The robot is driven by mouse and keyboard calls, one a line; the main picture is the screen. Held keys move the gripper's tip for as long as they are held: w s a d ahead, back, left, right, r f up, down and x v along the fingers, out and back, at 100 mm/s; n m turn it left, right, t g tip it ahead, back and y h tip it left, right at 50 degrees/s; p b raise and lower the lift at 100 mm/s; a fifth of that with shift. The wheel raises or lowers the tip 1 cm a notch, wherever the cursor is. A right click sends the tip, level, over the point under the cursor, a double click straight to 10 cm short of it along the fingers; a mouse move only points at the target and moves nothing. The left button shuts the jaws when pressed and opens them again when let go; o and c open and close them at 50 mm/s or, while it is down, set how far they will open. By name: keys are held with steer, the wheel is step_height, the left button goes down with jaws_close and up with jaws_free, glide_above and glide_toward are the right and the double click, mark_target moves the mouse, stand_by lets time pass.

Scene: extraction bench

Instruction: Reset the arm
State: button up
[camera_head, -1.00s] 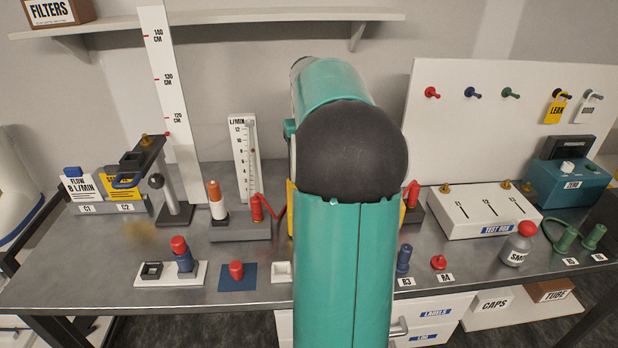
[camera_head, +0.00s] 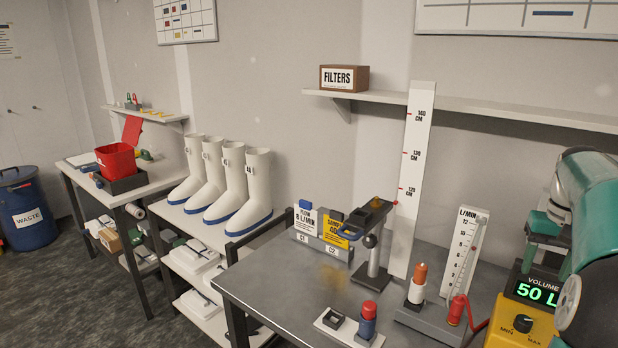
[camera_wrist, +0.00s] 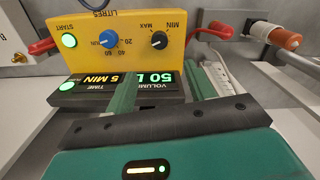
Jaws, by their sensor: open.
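My gripper (camera_wrist: 163,88) is open in the wrist view. Its two green fingers stand apart with nothing between them. They are in front of the yellow pump box (camera_wrist: 110,55), which carries two knobs, a lit START button and a black display. The display reads 50 L and 5 MIN. In the head view my arm fills the right edge, with my gripper (camera_head: 545,235) by the same pump box (camera_head: 520,325). Whether the fingers touch the box cannot be told.
The bench (camera_head: 285,290) holds a flow gauge (camera_head: 465,255), a clamp stand (camera_head: 373,255), a tall ruler (camera_head: 412,180) and a red-capped blue vial (camera_head: 367,320). White boots (camera_head: 245,190) stand on a rack to the left.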

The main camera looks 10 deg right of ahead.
steer(key=w+a+r+n+t+h, duration=0.15)
steer(key=a+n, duration=0.25)
steer(key=a, duration=2.1)
steer(key=s+a+f+n+t, duration=0.1)
steer(key=s+a+f+t, duration=0.1)
steer(key=a, duration=0.6)
steer(key=s+a+f+n+t+y, duration=0.1)
steer(key=s+a+f+n+t, duration=0.1)
steer(key=s+a+f, duration=0.3)
steer(key=s+a, duration=0.2)
steer(key=a, duration=0.1)
steer(key=shift+s+a, duration=0.25)
steer(key=shift+a, duration=0.15)
steer(key=shift+y, duration=0.25)
